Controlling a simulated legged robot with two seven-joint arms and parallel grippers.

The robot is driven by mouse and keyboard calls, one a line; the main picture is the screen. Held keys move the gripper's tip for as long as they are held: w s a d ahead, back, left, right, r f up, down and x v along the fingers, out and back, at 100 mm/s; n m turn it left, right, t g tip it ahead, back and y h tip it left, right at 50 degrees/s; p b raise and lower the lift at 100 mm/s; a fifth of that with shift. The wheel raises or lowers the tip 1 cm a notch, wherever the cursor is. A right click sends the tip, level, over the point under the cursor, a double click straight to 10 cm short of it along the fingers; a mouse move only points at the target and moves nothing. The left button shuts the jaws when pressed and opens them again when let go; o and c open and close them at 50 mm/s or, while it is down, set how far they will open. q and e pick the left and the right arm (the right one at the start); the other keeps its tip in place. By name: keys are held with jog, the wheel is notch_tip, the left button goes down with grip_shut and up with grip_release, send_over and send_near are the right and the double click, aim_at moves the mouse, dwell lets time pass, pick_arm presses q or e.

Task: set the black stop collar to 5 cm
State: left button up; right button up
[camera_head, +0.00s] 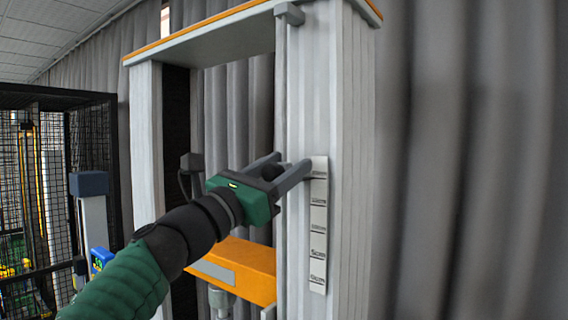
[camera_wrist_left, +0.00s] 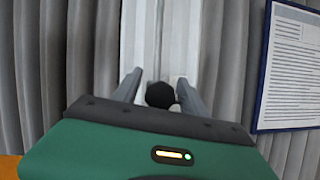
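The black stop collar (camera_head: 273,171) sits at the right column of the drop tower, near the top of the white scale strip (camera_head: 318,228). It is partly hidden by my left gripper (camera_head: 292,163). In the left wrist view the collar (camera_wrist_left: 160,95) is a round black knob between the two fingers of the left gripper (camera_wrist_left: 158,80). The fingers are spread on either side of it, with a small gap showing at least on the left. The scale has several dark marks; its lettering is too small to read. My right gripper is not in view.
An orange block (camera_head: 245,268) hangs between the columns below my left arm. The tower's top beam (camera_head: 205,40) spans above. A black mesh cage (camera_head: 45,150) stands at left. Grey curtain (camera_head: 460,160) lies behind. A blue-framed notice (camera_wrist_left: 292,70) hangs at right in the wrist view.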

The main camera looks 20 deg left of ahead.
pick_arm(q)
jog(key=shift+a, duration=0.15)
jog(key=c, duration=0.5)
grip_shut()
jog(key=shift+s, duration=0.1)
dwell(0.4)
